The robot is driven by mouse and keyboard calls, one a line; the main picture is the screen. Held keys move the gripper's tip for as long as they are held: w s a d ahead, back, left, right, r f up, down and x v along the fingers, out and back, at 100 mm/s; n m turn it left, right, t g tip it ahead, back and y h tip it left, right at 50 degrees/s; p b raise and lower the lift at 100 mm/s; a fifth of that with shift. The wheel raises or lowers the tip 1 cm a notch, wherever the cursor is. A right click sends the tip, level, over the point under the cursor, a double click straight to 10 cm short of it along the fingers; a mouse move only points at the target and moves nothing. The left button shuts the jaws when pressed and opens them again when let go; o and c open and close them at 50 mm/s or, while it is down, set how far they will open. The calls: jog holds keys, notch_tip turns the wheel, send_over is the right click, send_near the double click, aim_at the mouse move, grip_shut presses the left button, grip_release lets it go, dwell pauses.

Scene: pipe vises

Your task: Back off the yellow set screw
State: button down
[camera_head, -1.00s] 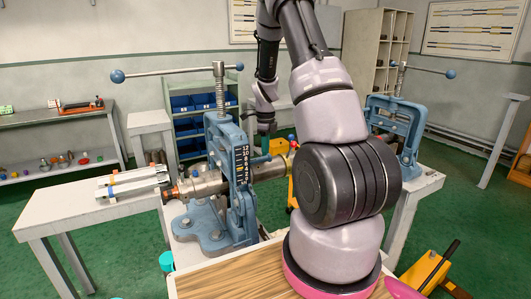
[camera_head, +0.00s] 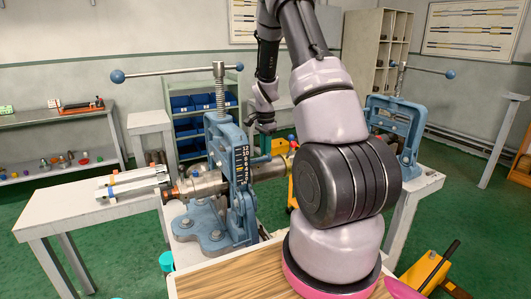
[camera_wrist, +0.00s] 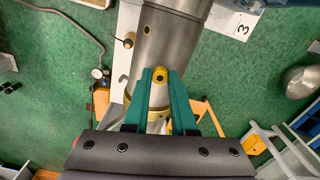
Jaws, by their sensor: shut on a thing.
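The yellow set screw (camera_wrist: 160,74) shows in the wrist view between the tips of my gripper (camera_wrist: 160,80). My gripper's two green fingers are shut on it, over the steel pipe (camera_wrist: 168,40). A yellow ring (camera_wrist: 147,112) circles the pipe just below the fingertips. In the head view my gripper (camera_head: 265,142) is small and points down at the pipe (camera_head: 268,170) behind the left blue vise (camera_head: 216,185). The screw cannot be made out in the head view. How far the screw sits in its hole is hidden by the fingers.
A second blue vise (camera_head: 395,125) stands at the right. Long handle bars top both vises. A white bench (camera_head: 60,215) with pale rods is at the left.

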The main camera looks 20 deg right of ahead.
jog(key=n, duration=1.1)
jog(key=shift+n, duration=0.4)
jog(key=n, duration=0.6)
jog(key=shift+s+f, duration=0.1)
jog(key=n, duration=0.6)
jog(key=c, duration=0.7)
grip_release()
jog(key=shift+c, duration=0.2)
